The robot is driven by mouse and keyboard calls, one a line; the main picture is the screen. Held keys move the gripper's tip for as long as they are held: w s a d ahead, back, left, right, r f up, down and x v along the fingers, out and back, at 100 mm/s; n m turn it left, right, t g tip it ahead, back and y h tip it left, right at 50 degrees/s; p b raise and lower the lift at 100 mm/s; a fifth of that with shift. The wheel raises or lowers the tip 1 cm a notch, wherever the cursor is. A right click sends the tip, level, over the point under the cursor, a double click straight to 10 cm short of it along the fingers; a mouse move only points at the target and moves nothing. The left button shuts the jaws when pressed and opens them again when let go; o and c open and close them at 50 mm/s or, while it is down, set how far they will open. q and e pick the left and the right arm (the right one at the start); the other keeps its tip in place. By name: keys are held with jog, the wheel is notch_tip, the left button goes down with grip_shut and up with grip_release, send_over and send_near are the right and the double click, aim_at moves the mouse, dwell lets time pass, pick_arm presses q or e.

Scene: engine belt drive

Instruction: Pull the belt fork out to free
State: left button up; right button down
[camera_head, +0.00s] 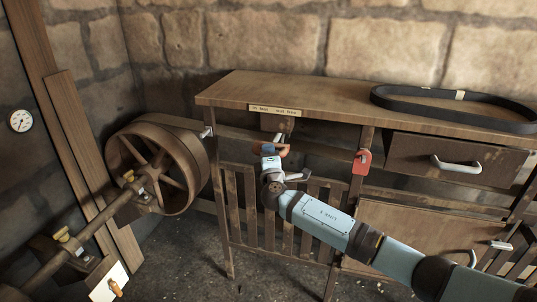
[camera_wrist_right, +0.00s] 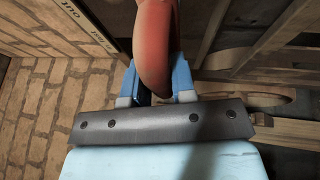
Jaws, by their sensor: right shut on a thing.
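The belt fork's handle is an orange-red grip (camera_head: 284,149) below the front edge of the wooden bench, under a small lettered plate (camera_head: 275,110). In the right wrist view the handle (camera_wrist_right: 155,45) stands between the blue fingers. My right gripper (camera_head: 270,153) is shut on it; the fingertips (camera_wrist_right: 157,82) sit on both sides of the grip. The rest of the fork is mostly hidden behind the gripper and under the bench. My left gripper is not in view.
A spoked pulley wheel (camera_head: 160,150) on a shaft stands at the left. A black belt (camera_head: 400,104) lies on the bench top (camera_head: 300,88). A red padlock-like piece (camera_head: 362,162) hangs on a post. Drawers with pale handles (camera_head: 457,165) are at the right; slatted wood is below.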

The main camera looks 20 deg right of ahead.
pick_arm(q)
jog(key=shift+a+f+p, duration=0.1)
jog(key=shift+p, duration=0.65)
pick_arm(e)
jog(key=s+a, duration=0.5)
jog(key=s, duration=0.3)
jog(key=shift+a+f, duration=0.2)
jog(key=shift+a, duration=0.15)
jog(key=c, duration=1.3)
grip_release()
jog(key=shift+s, duration=0.1)
jog(key=o, duration=0.4)
jog(key=shift+r, duration=0.1)
jog(key=shift+c, duration=0.2)
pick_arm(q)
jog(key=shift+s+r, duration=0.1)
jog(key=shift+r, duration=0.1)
